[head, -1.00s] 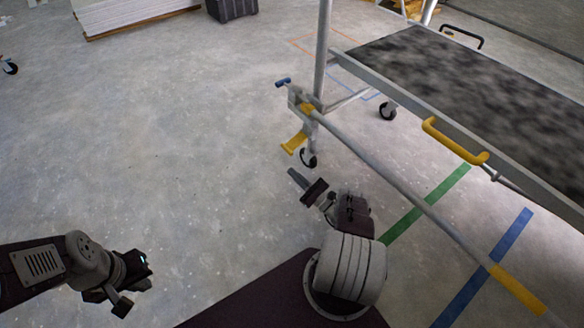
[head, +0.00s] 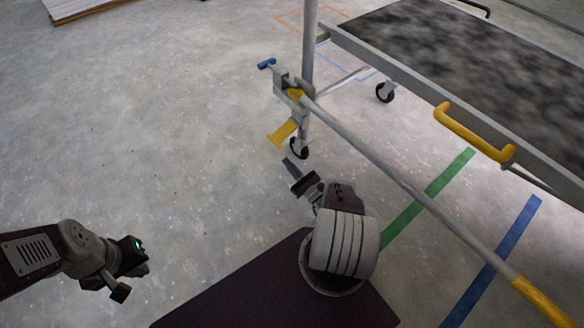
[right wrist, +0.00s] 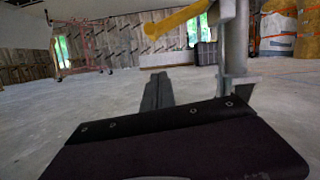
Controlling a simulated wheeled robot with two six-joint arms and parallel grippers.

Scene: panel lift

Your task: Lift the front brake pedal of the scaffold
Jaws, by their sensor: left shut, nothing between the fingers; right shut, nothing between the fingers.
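The scaffold's yellow brake pedal (head: 282,133) sticks out to the lower left beside the front caster (head: 299,149), below the corner post. In the right wrist view the yellow pedal (right wrist: 178,22) slants down to the left from the post, above the fingertips. My right gripper (head: 289,166) is shut and empty, pointing at the pedal from just below it in the picture. Its closed fingers (right wrist: 158,92) show low in the right wrist view, apparently apart from the pedal. My left gripper (head: 132,276) is shut and empty over bare floor, far from the scaffold.
The scaffold's grey platform (head: 440,45) fills the upper right, with a yellow handle (head: 472,133) on its side. A long grey bar (head: 400,180) runs from the post to the lower right. Another caster (head: 385,92) stands behind. The floor at left is clear.

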